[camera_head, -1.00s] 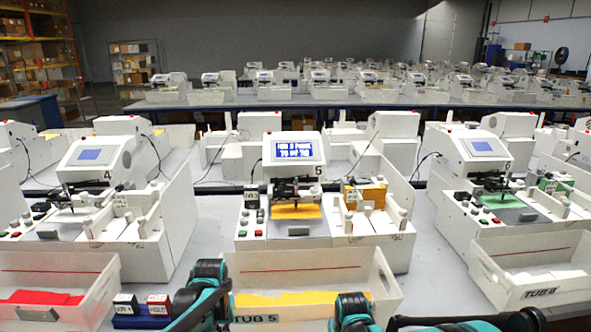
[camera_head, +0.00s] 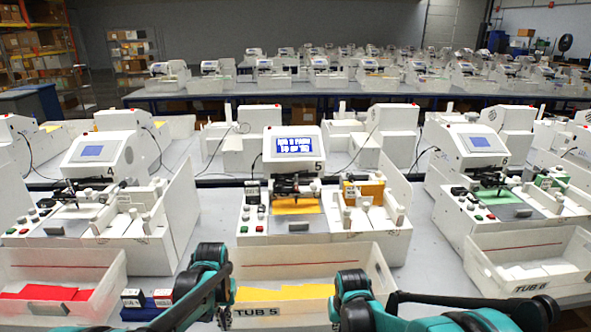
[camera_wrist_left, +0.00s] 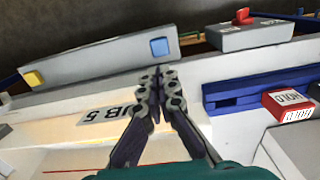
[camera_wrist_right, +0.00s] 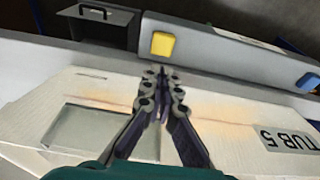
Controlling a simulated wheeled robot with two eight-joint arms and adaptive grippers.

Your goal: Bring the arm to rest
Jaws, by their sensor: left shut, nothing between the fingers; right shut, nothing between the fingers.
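My left gripper (camera_head: 225,318) shows at the bottom of the head view, in front of the left end of white tub 5 (camera_head: 330,259). In the left wrist view my left gripper (camera_wrist_left: 157,76) is shut and empty, its fingers together near the TUB 5 label (camera_wrist_left: 105,113). In the right wrist view my right gripper (camera_wrist_right: 163,75) is shut and empty in front of the tub's pale wall. In the head view my right arm shows at the bottom, but its fingertips cannot be made out.
Plotter 5 (camera_head: 293,148), its screen lit, stands behind tub 5. Plotter 4 (camera_head: 95,150) and plotter 6 (camera_head: 475,145) flank it. Small boxes (camera_head: 133,298) sit left of my left arm. A grey bar (camera_wrist_left: 100,62) with blue and yellow buttons runs close to the fingertips.

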